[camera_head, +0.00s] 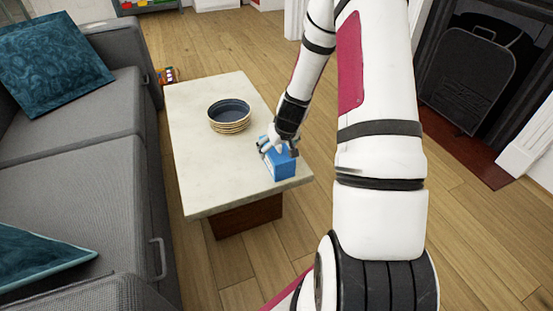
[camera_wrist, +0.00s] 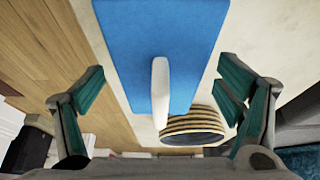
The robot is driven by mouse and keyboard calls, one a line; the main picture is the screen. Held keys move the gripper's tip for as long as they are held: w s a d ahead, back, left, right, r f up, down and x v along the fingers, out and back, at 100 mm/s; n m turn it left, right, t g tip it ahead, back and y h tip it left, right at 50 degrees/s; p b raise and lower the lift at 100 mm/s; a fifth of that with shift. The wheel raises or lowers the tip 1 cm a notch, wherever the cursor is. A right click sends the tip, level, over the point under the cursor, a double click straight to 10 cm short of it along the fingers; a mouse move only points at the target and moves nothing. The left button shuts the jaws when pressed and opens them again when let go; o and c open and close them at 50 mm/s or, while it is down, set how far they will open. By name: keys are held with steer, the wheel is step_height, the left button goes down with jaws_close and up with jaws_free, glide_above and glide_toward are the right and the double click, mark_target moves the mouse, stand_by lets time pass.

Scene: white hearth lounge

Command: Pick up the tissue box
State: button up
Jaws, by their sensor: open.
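The tissue box (camera_head: 283,165) is blue and stands on the near right end of the pale coffee table (camera_head: 192,160). In the wrist view the tissue box (camera_wrist: 195,60) fills the upper middle, with a white tissue (camera_wrist: 160,92) sticking up from its top. My gripper (camera_head: 277,146) is right over the box in the head view. In the wrist view the two fingers of my gripper (camera_wrist: 163,100) are spread wide, one on each side of the box, with nothing held between them. I cannot tell from the views how far down the fingers reach beside the box.
A stack of dark-centred bowls or plates (camera_head: 230,115) sits on the table behind the box. A grey sofa (camera_head: 85,170) with teal cushions (camera_head: 50,62) runs along the left. A black fireplace (camera_head: 468,70) is at the right. Wooden floor (camera_head: 220,50) is open behind the table.

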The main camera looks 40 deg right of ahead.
steer(key=shift+x, duration=1.2)
steer(key=shift+r, duration=0.1)
steer(key=c, duration=1.3)
steer(key=shift+r, duration=0.75)
step_height(320, 180, up, 2)
steer(key=shift+r+p, duration=0.15)
steer(key=shift+p, duration=0.65)
steer(key=s+a+p, duration=0.1)
steer(key=s+a, duration=0.2)
steer(key=a, duration=0.1)
steer(key=s+a, duration=0.3)
steer(key=s, duration=0.1)
steer(key=s+a+r+p, duration=0.1)
steer(key=s+a, duration=0.3)
steer(key=shift+a+r+p, duration=0.1)
steer(key=shift+a+p, duration=0.2)
